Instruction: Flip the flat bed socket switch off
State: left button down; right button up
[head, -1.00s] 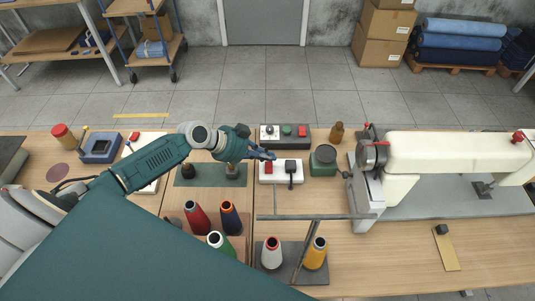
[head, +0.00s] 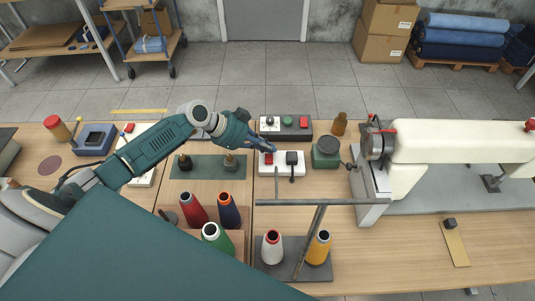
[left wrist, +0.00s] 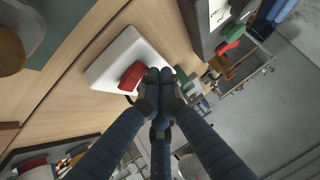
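A white socket strip (head: 282,168) lies on the table left of the sewing machine. It carries a red rocker switch (head: 268,158) on its left part and a black plug (head: 291,158) on its right part. My left gripper (head: 272,150) is just above and behind the red switch, its blue fingers brought together with nothing between them. In the left wrist view, the closed fingertips (left wrist: 160,82) are beside the red switch (left wrist: 132,76) on the white strip (left wrist: 112,62) and hide part of the strip. I cannot tell whether they touch it. My right gripper is out of view.
A control box (head: 286,134) with a knob and green and red buttons stands close behind the strip. A green tin (head: 325,156) and the sewing machine (head: 440,145) stand to its right. A metal thread stand (head: 320,202) with cones is in front.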

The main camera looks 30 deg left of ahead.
pick_arm(q)
jog(key=shift+s+d, duration=0.1)
jog(key=shift+s, duration=0.25)
jog(key=shift+s+d+r+p, duration=0.2)
jog(key=shift+s+d+p, duration=0.05)
jog(key=shift+s+p, duration=0.3)
